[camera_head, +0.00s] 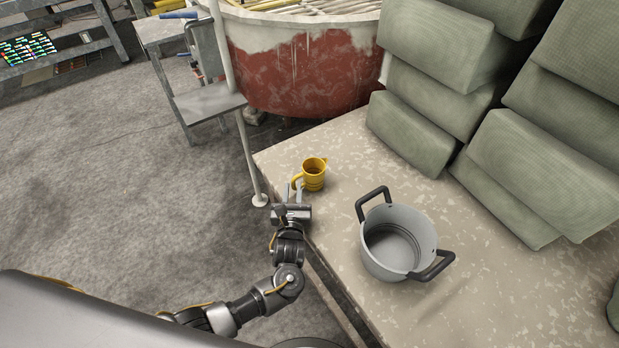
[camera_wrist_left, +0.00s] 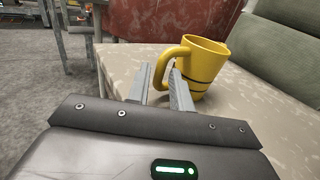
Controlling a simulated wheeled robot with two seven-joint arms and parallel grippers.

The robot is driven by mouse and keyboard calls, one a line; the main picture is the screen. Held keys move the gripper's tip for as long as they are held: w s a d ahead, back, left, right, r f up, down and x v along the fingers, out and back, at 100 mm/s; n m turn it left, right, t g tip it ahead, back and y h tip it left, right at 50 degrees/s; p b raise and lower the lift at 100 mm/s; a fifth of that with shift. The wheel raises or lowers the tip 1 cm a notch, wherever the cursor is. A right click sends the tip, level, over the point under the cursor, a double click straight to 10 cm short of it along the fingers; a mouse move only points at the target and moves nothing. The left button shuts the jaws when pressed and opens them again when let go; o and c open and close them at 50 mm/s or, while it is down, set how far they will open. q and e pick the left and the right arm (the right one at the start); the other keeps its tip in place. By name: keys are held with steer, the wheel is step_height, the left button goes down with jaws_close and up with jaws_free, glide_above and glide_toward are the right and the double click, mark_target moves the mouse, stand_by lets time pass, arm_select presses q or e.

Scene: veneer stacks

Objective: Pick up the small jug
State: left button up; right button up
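The small yellow jug (camera_head: 314,179) stands upright near the table's left corner, its handle toward my left gripper. In the left wrist view the jug (camera_wrist_left: 208,68) has thin dark bands, and its handle (camera_wrist_left: 160,67) shows between and just beyond the fingertips. My left gripper (camera_head: 293,189) is at the table edge beside the handle. In the wrist view the left gripper (camera_wrist_left: 159,72) has its fingers apart. I cannot tell whether the handle lies inside the fingers or just ahead of them. My right gripper is not in view.
A grey pot (camera_head: 392,243) with black handles stands right of the jug on the speckled table (camera_head: 490,290). Green padded blocks (camera_head: 432,95) are stacked behind. A red and white round tub (camera_head: 300,65) and a grey metal stand (camera_head: 208,103) are beyond the table.

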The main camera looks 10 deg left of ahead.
arm_select(q)
steer(key=w, duration=0.4)
steer(key=shift+w+a, duration=0.3)
steer(key=shift+a, duration=0.1)
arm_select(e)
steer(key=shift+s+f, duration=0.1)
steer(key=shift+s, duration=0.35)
arm_select(q)
jaws_close()
steer(key=shift+r, duration=0.1)
